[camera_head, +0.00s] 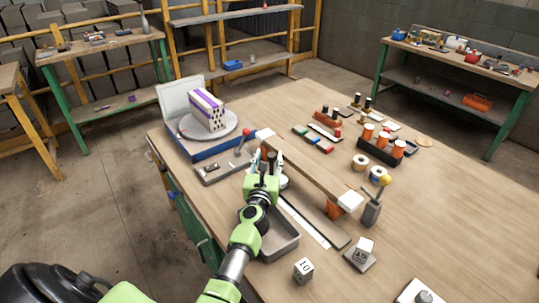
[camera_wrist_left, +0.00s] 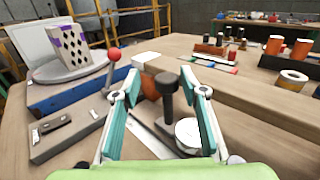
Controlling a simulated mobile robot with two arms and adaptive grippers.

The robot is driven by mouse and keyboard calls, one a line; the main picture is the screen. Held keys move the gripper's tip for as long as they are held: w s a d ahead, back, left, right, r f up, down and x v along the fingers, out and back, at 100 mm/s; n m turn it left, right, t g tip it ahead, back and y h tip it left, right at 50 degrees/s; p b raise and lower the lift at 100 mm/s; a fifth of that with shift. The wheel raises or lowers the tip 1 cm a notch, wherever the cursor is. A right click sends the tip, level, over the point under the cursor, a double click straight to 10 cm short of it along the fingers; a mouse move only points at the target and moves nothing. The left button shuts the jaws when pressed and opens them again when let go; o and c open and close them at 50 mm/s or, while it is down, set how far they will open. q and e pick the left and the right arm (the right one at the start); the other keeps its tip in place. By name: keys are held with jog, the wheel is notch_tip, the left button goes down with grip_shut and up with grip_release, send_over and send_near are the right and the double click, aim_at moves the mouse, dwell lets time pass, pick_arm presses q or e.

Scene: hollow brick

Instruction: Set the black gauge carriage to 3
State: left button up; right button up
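My left gripper (camera_head: 264,165) is over the work table, beside a wooden beam with white ends (camera_head: 305,168). In the left wrist view the gripper (camera_wrist_left: 160,95) is open, its teal-padded fingers wide apart. A dark upright post with a round knob, apparently the black gauge carriage (camera_wrist_left: 167,98), stands between the fingers with gaps on both sides. In the head view this dark post (camera_head: 271,158) shows just behind the gripper. A pale strip (camera_head: 305,222), perhaps the scale, runs along the rail; its numbers cannot be read. My right gripper is out of view.
A blue-based machine (camera_head: 205,147) with a round plate holds a perforated brick (camera_head: 207,110). A red-knobbed lever (camera_wrist_left: 113,55) stands left of the gripper.

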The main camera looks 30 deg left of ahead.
pick_arm(q)
jog(key=shift+w+a, duration=0.25)
jog(key=shift+w, duration=0.35)
jog(key=shift+w+a, duration=0.3)
jog(key=shift+w, duration=0.3)
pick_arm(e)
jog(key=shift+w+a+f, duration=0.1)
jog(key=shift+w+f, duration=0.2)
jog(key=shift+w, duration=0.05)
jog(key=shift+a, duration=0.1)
